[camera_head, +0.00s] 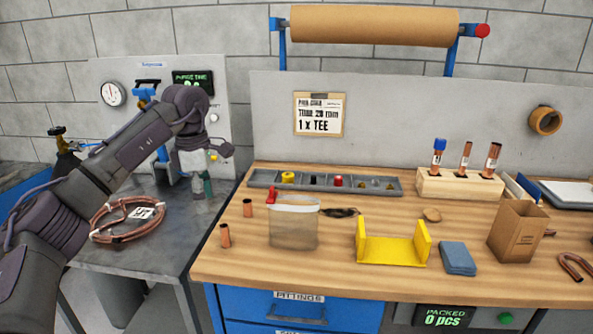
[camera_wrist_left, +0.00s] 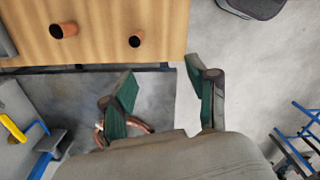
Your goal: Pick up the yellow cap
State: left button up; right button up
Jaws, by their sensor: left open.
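The yellow cap (camera_head: 288,177) sits in the left compartment of a long grey tray (camera_head: 352,189) at the back of the wooden bench. My left gripper (camera_head: 207,175) is left of the tray, over the grey side table, apart from the cap. In the left wrist view its two green-padded fingers (camera_wrist_left: 160,77) are spread with nothing between them. The cap does not show in the left wrist view. My right gripper is not in view.
Two short copper tubes (camera_head: 247,208) (camera_head: 225,236) stand at the bench's left end. A clear container with a red clip (camera_head: 293,228), a yellow bracket (camera_head: 393,250) and a cardboard box (camera_head: 517,231) stand further right. A copper coil (camera_head: 127,219) lies on the side table.

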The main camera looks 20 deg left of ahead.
aim_at(287, 177)
jog(key=i, duration=1.35)
